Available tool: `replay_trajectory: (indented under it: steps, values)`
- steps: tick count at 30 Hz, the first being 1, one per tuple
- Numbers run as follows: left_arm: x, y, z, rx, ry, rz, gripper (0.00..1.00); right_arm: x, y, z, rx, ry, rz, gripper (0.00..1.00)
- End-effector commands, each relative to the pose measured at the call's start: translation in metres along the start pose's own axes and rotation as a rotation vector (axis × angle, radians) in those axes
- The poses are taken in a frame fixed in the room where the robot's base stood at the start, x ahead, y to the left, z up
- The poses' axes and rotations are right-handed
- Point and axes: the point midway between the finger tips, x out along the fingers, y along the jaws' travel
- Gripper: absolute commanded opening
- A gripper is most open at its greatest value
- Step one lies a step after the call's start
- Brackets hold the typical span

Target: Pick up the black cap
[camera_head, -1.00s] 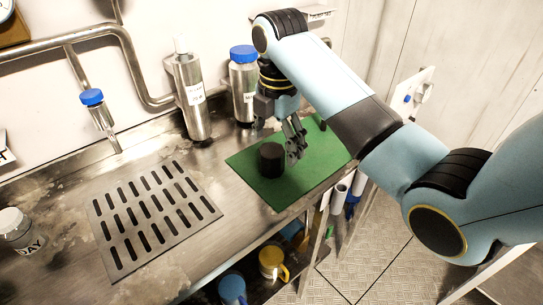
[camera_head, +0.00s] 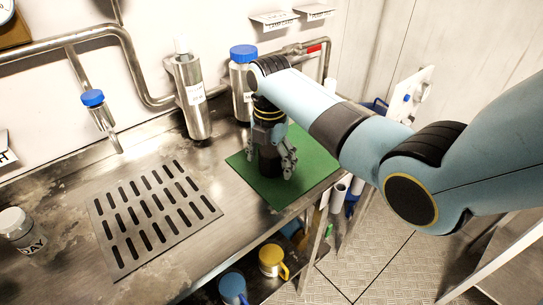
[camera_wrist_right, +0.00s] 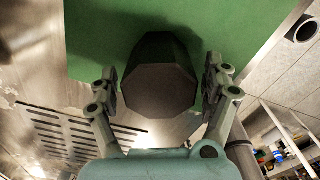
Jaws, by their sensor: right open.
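The black cap (camera_wrist_right: 158,76) stands on the green mat (camera_wrist_right: 215,25) and shows large in the right wrist view, between my two fingers. In the head view the cap (camera_head: 267,163) is partly hidden behind my right gripper (camera_head: 273,160). My right gripper is open, with one finger on each side of the cap in the wrist view. A narrow gap shows beside the cap on each side, and I cannot tell how far down the fingers reach. My left gripper is not in view.
A blue-capped bottle (camera_head: 243,82) and a steel cylinder (camera_head: 190,95) stand behind the mat. A slotted drain plate (camera_head: 150,215) lies to the left. The counter's front edge is close to the mat, with mugs (camera_head: 271,260) on a shelf below.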

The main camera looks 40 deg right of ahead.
Motion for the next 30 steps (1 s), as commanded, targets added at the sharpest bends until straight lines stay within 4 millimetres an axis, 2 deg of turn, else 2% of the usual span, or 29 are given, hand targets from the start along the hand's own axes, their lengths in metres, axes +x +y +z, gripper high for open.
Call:
replay_trajectory:
  steps: [7, 8, 21, 30]
  values:
    - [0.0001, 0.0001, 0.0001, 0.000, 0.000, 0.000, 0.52, 0.0028, 0.0000, 0.0000, 0.000, -0.001, 0.000, 0.83]
    - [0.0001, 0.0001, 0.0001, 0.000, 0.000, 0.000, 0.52, 0.0027, 0.0000, 0.0000, 0.000, -0.001, 0.000, 0.80]
    - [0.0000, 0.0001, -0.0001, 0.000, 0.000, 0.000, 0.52, 0.0025, -0.0002, 0.0002, 0.001, -0.001, 0.000, 0.23]
    - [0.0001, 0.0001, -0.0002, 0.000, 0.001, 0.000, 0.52, -0.0003, 0.0002, 0.0005, 0.001, -0.002, 0.001, 0.23]
